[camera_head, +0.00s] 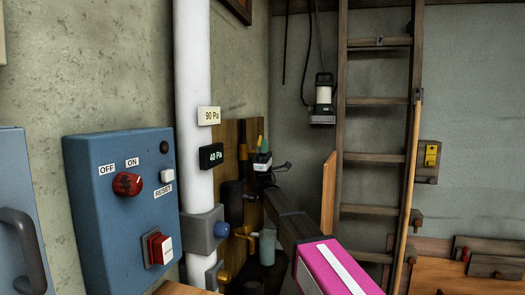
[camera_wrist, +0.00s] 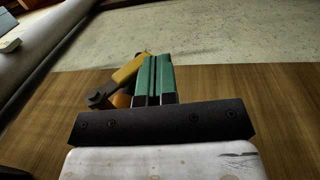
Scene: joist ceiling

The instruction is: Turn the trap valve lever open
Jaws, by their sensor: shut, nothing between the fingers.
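A yellow-orange lever (camera_wrist: 130,69) with a dark pivot end (camera_wrist: 101,96) shows in the wrist view, just left of my fingers, in front of a brown wooden board (camera_wrist: 270,95). It lies at a slant, its upper end close beside the fingers; I cannot tell whether they touch. My gripper (camera_wrist: 156,62) has green fingers shut together with nothing between them. In the head view my gripper (camera_head: 261,144) is small, in front of the wooden board beside the white pipe. The lever is too small there to make out surely.
A white pipe (camera_head: 194,100) with tags stands left of my arm. A blue control box (camera_head: 115,225) with a red knob is at the left. A ladder (camera_head: 375,101) and a hanging lamp or pump (camera_head: 323,97) are behind at the right.

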